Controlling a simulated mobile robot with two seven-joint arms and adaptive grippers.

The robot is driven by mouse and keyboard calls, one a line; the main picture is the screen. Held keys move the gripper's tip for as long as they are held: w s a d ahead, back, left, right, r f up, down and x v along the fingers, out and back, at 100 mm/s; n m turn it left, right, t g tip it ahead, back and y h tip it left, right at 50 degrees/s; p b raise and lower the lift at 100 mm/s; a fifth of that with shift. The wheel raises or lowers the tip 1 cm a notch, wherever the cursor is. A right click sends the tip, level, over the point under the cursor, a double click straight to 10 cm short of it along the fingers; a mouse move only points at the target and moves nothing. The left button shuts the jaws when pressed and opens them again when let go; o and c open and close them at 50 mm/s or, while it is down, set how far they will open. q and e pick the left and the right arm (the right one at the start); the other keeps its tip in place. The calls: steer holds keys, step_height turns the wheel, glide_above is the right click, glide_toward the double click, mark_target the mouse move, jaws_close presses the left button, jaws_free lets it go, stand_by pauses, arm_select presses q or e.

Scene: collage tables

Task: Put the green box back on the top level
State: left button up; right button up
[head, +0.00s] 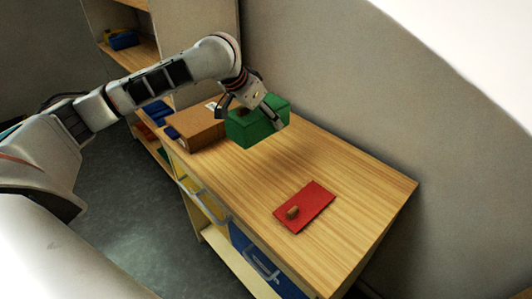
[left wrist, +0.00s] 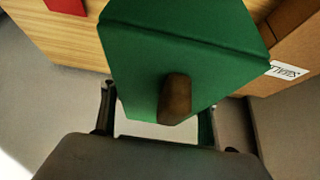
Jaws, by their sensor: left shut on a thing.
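A green box (head: 258,124) with a brown knob is over the far part of the wooden table top (head: 345,185). I cannot tell whether the box's underside touches the table. My right gripper is not in view.
A cardboard box (head: 200,128) stands just left of the green box. A red plate (head: 304,206) with a brown knob lies nearer on the table. Bins sit below, including a blue one (head: 258,262). A shelf unit (head: 130,52) stands behind. The table's right part is clear.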

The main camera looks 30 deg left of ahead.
arm_select(q)
step_height(320, 180, down, 7)
steer(key=shift+f+b, duration=0.15)
steer(key=shift+b, duration=0.5)
steer(key=shift+f+b, duration=0.55)
steer(key=shift+f, duration=2.1)
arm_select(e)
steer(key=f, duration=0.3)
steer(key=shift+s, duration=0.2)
arm_select(q)
steer(key=shift+r, duration=0.15)
steer(key=shift+p, duration=0.75)
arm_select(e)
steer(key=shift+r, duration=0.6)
arm_select(q)
steer(key=o, duration=1.1)
steer(key=shift+f, duration=0.2)
steer(key=shift+o, duration=0.2)
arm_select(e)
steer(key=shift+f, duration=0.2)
